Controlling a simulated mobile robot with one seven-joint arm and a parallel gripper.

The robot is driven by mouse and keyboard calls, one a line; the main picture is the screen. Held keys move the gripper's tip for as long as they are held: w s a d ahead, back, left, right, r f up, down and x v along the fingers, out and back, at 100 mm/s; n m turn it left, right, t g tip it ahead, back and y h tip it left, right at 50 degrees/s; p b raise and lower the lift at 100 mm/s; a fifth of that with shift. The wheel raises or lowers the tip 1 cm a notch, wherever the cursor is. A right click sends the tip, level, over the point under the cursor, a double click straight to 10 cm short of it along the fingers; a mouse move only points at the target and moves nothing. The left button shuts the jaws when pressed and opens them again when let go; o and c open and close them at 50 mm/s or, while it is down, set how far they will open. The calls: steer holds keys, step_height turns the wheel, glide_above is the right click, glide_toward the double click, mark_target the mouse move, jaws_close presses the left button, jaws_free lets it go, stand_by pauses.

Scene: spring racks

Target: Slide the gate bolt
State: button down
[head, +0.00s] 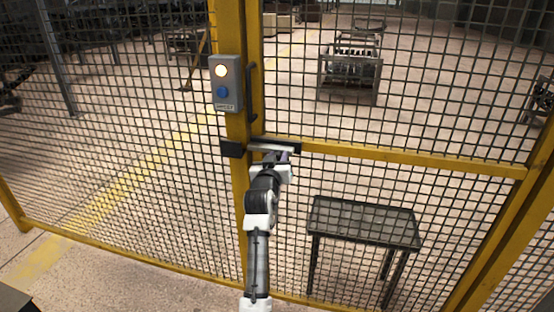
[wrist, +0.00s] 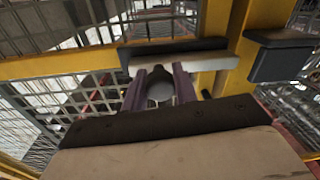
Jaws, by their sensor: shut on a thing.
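The gate bolt is a pale bar (head: 270,147) lying level across the yellow frame, and it also shows in the wrist view (wrist: 205,62). A black housing (head: 288,144) carries it on the gate; a black catch block (head: 232,149) sits on the yellow post. My gripper (head: 275,157) is at the bolt from below.
A grey button box (head: 226,83) with a lit button and a blue button is on the yellow post (head: 241,185), above the catch. A dark vertical handle (head: 252,92) is beside it. Behind the mesh stand a low dark table (head: 362,220) and a rack (head: 349,70).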

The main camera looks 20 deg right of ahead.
steer(key=c, duration=1.4)
jaws_free()
steer(key=shift+w+a, duration=0.1)
steer(key=b+v, duration=0.4)
steer(key=v, duration=1)
